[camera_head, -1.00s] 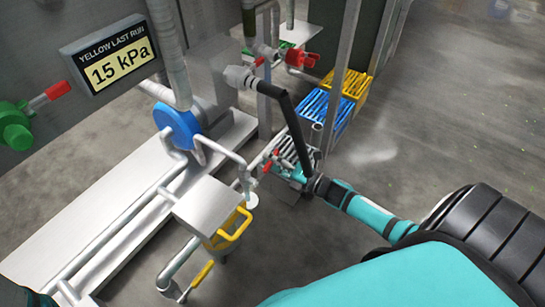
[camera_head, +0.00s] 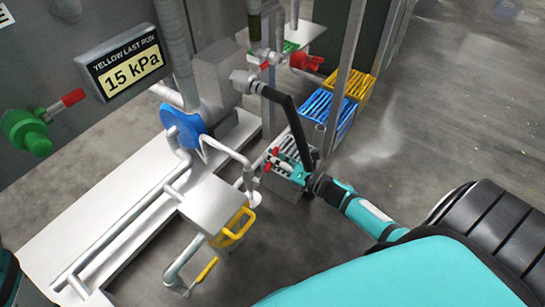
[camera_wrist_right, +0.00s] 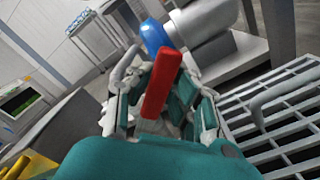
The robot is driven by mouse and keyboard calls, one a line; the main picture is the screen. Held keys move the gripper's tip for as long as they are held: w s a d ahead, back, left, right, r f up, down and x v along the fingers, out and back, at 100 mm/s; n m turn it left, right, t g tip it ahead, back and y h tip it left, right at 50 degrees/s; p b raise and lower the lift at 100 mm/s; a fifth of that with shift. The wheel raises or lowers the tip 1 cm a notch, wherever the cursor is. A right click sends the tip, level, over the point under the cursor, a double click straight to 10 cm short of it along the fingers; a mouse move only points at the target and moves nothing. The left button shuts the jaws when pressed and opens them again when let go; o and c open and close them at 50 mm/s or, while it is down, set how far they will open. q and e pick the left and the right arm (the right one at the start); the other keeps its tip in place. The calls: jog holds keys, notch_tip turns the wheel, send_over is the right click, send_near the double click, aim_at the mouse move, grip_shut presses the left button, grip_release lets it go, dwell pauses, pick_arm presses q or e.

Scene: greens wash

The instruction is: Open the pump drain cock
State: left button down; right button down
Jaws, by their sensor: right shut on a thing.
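The pump has a blue round housing (camera_head: 183,125) in the head view, with a pale pipe running from it towards my right gripper. My right gripper (camera_head: 281,163) is at a small red lever (camera_head: 276,151) beside a grey slatted grate. In the right wrist view the red lever (camera_wrist_right: 161,82) stands between the fingers of the right gripper (camera_wrist_right: 165,105), which is shut on it. The fingers hide the lever's lower part and the cock body. The pump's blue housing also shows in the wrist view (camera_wrist_right: 153,36). My left gripper is out of view.
A gauge panel (camera_head: 125,67) reads "YELLOW LAST RUN 15 kPa". A green valve (camera_head: 27,130) with a red handle is at the left. Yellow handles (camera_head: 235,228) are nearer. Open floor lies right.

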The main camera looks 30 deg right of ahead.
jog(key=shift+f, duration=0.1)
jog(key=c, duration=1.2)
grip_release()
jog(key=shift+o, duration=0.2)
jog(key=shift+s, duration=0.1)
jog(key=v, duration=1.2)
